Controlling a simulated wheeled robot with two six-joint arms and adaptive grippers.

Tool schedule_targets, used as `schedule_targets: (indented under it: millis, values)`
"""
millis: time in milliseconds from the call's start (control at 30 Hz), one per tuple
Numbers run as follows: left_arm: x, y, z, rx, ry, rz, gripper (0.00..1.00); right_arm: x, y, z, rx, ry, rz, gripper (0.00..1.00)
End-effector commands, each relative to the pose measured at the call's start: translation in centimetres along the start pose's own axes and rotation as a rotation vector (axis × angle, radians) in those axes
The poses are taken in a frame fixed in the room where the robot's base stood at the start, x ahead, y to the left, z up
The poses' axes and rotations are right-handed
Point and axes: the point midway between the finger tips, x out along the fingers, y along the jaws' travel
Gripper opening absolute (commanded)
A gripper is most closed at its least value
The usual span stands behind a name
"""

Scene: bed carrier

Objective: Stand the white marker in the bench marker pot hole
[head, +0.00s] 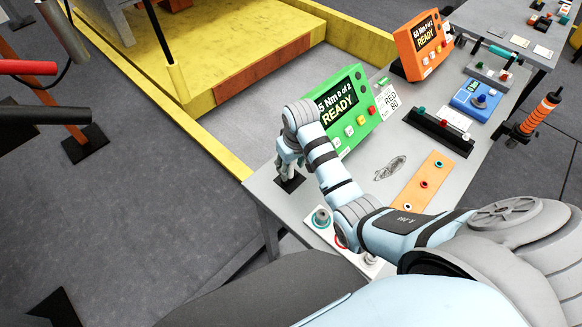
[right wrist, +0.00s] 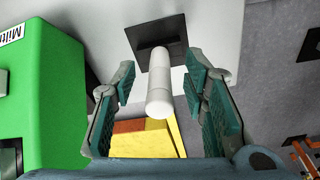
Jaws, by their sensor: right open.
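The white marker (right wrist: 158,100) stands in the right wrist view with its near end toward the camera. Its far end meets a square black base (right wrist: 138,38) on the grey bench; whether it sits in a hole there is hidden. My right gripper (right wrist: 160,78) is open, with one finger on each side of the marker and gaps visible. In the head view my right gripper (head: 289,157) points down over the black base (head: 287,184) at the bench corner. The marker is hard to make out there. My left gripper is not in view.
A green READY box (head: 345,108) stands close beside the gripper, also at left in the right wrist view (right wrist: 45,100). An orange box (head: 424,45), an orange strip (head: 424,182) and a blue device (head: 476,100) are farther along the bench. A yellow-edged platform (head: 240,75) lies beyond.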

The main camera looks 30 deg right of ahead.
Motion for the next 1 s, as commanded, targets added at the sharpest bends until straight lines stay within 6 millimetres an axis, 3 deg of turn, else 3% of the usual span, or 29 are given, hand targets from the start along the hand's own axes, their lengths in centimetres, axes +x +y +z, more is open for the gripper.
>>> schedule_targets:
  millis: [133,300,1000]
  values:
    - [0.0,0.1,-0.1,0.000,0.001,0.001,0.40,-3.4,0.0,-0.1,0.000,0.005,0.001,0.40]
    - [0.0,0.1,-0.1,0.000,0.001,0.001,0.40,-5.6,0.0,0.0,-0.001,0.000,0.000,0.40]
    - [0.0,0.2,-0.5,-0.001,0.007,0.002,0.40,-5.8,0.2,0.2,0.004,-0.001,0.001,0.40]
